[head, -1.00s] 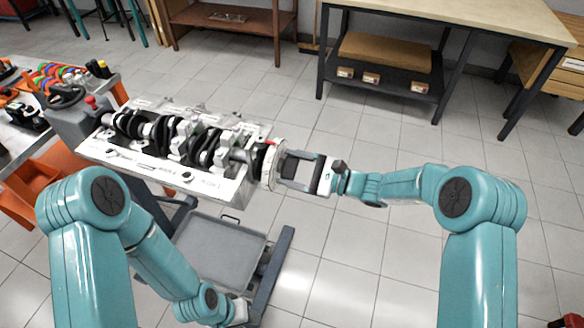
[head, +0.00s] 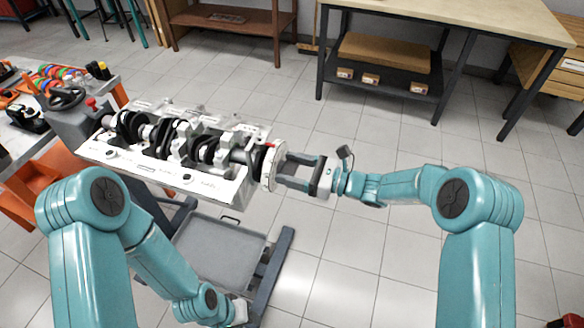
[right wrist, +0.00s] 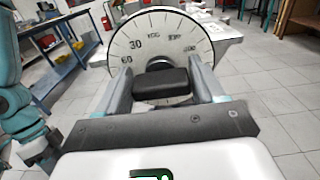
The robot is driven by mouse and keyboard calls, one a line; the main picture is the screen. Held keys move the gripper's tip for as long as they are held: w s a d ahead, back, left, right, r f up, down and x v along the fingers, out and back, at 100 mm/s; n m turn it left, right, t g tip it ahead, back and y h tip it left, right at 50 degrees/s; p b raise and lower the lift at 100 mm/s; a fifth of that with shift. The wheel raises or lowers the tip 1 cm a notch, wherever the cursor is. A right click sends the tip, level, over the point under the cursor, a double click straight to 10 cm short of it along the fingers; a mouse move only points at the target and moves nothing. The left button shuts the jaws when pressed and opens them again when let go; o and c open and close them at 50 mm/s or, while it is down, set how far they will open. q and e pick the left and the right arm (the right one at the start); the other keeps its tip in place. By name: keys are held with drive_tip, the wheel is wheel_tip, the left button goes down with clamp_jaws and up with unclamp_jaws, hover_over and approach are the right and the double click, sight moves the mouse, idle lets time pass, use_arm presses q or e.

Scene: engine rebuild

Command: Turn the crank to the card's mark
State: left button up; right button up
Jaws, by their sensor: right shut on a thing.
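The crankshaft (head: 165,134) lies in the white engine block (head: 150,165), with a white degree wheel (head: 270,166) on its right end. A small red mark shows at the wheel's top edge. In the right wrist view the wheel (right wrist: 133,57) faces me, with printed numbers such as 30 and 60. My right gripper (head: 284,170) is at the wheel's face, shut on the dark crank hub (right wrist: 160,82) between its fingers. My left gripper (head: 240,312) is low at the bottom edge, away from the block; its fingers are not clear. I cannot make out a card.
A grey tray (head: 222,255) sits on the stand below the block. An orange bin (head: 40,185) and a cart with tools (head: 65,95) are at left. A workbench (head: 440,18) stands at the back right. The floor right of the block is open.

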idle(0.3)
drive_tip(key=o, duration=1)
drive_tip(key=shift+d, duration=0.1)
drive_tip(key=shift+c, duration=0.2)
drive_tip(key=b+v, duration=0.1)
drive_tip(key=v, duration=1.5)
drive_tip(key=shift+d, duration=0.1)
